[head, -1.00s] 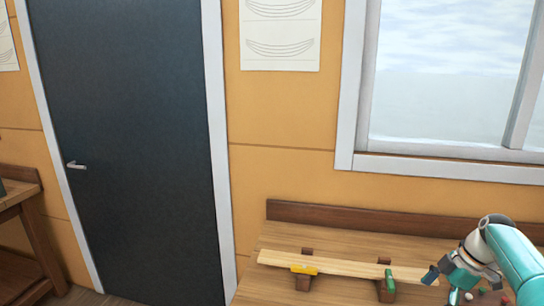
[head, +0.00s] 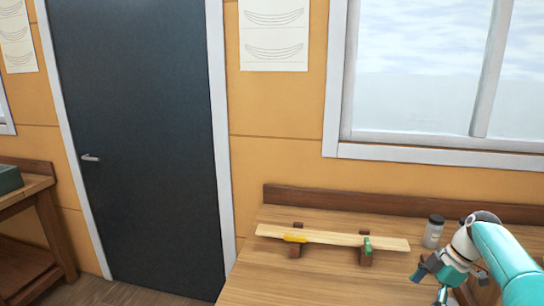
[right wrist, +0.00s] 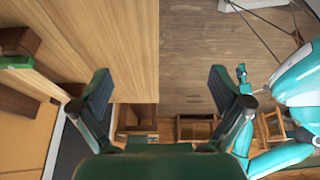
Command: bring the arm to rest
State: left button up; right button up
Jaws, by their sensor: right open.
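My right arm (head: 505,262) comes in from the right edge of the head view. Its gripper (head: 430,287) points down and to the left, past the right end of the plank and towards the bottom edge. In the right wrist view the right gripper (right wrist: 160,90) has its two dark fingers wide apart with nothing between them. It stands over the bench edge, with bench top on the left and floor on the right.
A pale plank (head: 335,237) lies across two blocks on the bench (head: 290,282), with a yellow clamp (head: 295,238) and a green clamp (head: 367,245). A lidded jar (head: 433,232) stands behind my right gripper. A side bench (head: 30,190) is at left, beside the dark door (head: 140,150).

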jog(key=s+a+f+m+g, duration=0.1)
jog(key=s+a+f+g, duration=0.1)
jog(key=s+a+f, duration=0.6)
jog(key=s+a+f+g, duration=0.3)
jog(key=a+f, duration=0.7)
jog(key=f, duration=0.2)
jog(key=s+a+f+m+t, duration=0.2)
jog(key=s+a+f+m, duration=0.2)
jog(key=s+m, duration=0.4)
jog(key=s+a+f+m+t, duration=0.2)
jog(key=s+a+f+m, duration=0.2)
jog(key=s+f+m, duration=0.2)
jog(key=s+m, duration=0.2)
jog(key=s, duration=0.1)
jog(key=shift+m+t, duration=0.3)
jog(key=shift+m, duration=0.1)
jog(key=shift+a, duration=0.1)
